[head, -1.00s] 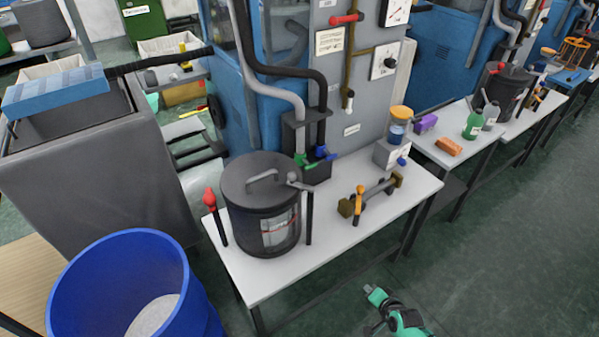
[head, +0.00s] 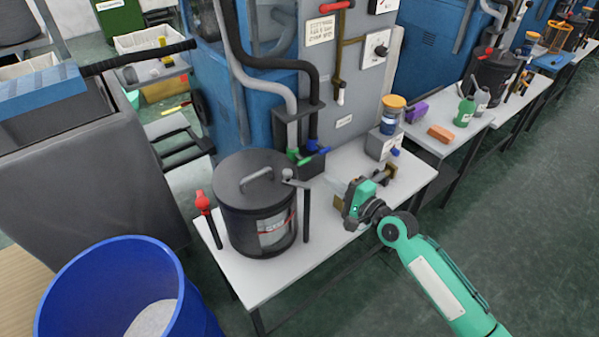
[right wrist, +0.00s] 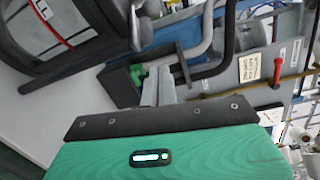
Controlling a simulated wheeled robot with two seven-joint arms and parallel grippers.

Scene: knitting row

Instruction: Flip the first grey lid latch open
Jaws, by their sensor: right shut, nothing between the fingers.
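A dark lidded pot (head: 240,215) stands on the near white bench (head: 272,276). A grey lid latch (head: 288,175) sits at the pot's right rim, at the top of a black post. My right gripper (head: 338,187) is over the bench, to the right of the pot and apart from the latch. Its fingers are shut and empty, and they also show in the right wrist view (right wrist: 156,84). There the pot (right wrist: 75,35) fills the upper left, beyond the fingers. My left gripper is out of view.
A red-topped post (head: 205,205) stands left of the pot. Green and blue valve handles (head: 308,158) are behind it. A brass fitting (head: 384,172) is partly hidden behind my right gripper. A jar with an orange lid (head: 393,116) stands farther back. A blue bin (head: 115,290) is at front left.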

